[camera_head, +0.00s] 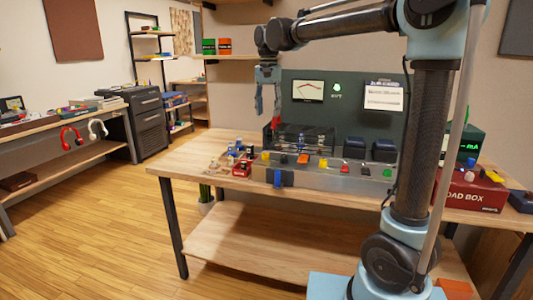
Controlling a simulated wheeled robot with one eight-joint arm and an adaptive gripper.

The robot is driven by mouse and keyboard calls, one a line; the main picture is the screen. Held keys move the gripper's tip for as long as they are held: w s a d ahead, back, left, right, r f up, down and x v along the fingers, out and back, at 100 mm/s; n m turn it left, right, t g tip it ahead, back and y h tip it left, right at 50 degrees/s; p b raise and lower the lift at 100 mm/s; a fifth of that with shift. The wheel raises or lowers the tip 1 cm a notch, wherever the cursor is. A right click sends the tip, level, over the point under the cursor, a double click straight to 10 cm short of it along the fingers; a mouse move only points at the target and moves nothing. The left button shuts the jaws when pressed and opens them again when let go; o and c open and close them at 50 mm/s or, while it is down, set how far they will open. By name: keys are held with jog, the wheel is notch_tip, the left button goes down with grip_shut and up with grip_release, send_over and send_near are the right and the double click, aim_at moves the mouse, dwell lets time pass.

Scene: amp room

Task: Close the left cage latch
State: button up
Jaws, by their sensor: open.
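A dark open-framed cage (318,134) stands on the wooden workbench (190,160), behind a grey front panel (345,184) with several coloured parts. A small red part (275,122) shows at the cage's left top corner; I cannot tell whether it is the left cage latch or how the latch stands. My gripper (267,110) points down, open and empty, above and a little left of the cage. It looks clear of the cage, in front of the wall and the dark backboard's left edge.
A dark backboard (345,118) with a screen (307,91) rises behind the cage. Small loose parts lie left of the panel. Two dark blue boxes (354,147) (385,150) stand right of the cage. A red load box (470,190) is at right. The bench's left end is clear.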

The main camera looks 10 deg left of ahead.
send_near(266, 156)
jog(key=f, duration=0.2)
jog(key=w+f, duration=0.1)
jog(key=f, duration=0.5)
jog(key=shift+w+a+f, duration=0.2)
grip_shut()
